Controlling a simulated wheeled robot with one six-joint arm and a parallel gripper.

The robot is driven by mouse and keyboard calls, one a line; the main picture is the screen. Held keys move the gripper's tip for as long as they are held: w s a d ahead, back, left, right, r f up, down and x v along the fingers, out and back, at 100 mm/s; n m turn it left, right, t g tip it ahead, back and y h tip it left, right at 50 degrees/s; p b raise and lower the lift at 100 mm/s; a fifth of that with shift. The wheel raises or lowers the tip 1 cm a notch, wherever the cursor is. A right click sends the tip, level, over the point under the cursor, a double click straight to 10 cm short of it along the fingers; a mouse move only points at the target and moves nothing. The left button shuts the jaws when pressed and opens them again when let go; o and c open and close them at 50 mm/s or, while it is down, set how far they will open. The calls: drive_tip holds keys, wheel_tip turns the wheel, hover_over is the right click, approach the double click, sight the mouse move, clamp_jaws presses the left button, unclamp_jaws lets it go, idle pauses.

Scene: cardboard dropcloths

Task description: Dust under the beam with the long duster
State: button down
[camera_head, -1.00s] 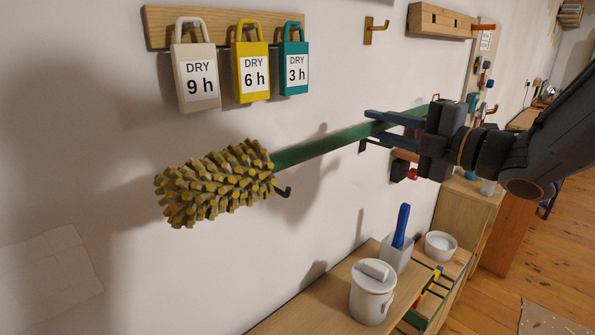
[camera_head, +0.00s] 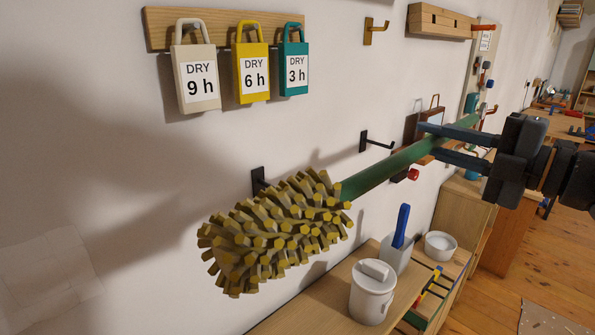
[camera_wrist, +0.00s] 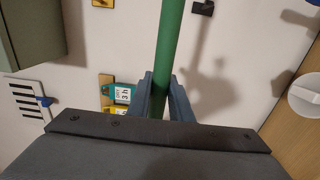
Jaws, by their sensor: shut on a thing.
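The long duster has a yellow, knobbly head (camera_head: 275,232) and a green handle (camera_head: 385,173). My gripper (camera_head: 450,142) is shut on the green handle, right of centre in the head view. The duster is held in the air in front of the wall, its head toward the lower left. In the wrist view the green handle (camera_wrist: 169,50) runs upward from between the fingers of my gripper (camera_wrist: 163,90); the duster's head is out of that view. I cannot make out a beam for certain in these frames.
Dark wall hooks (camera_head: 376,142) stick out behind the duster. Drying tags (camera_head: 198,80) hang from a wooden rail (camera_head: 160,28) above. Below are a white lidded pot (camera_head: 371,295), a holder with a blue handle (camera_head: 401,226) and a white bowl (camera_head: 440,246) on low wooden furniture.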

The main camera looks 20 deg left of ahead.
drive_tip(key=v, duration=1.2)
drive_tip(key=shift+d, duration=0.2)
drive_tip(key=shift+s, duration=0.1)
drive_tip(key=m+p, duration=1)
drive_tip(key=m, duration=0.8)
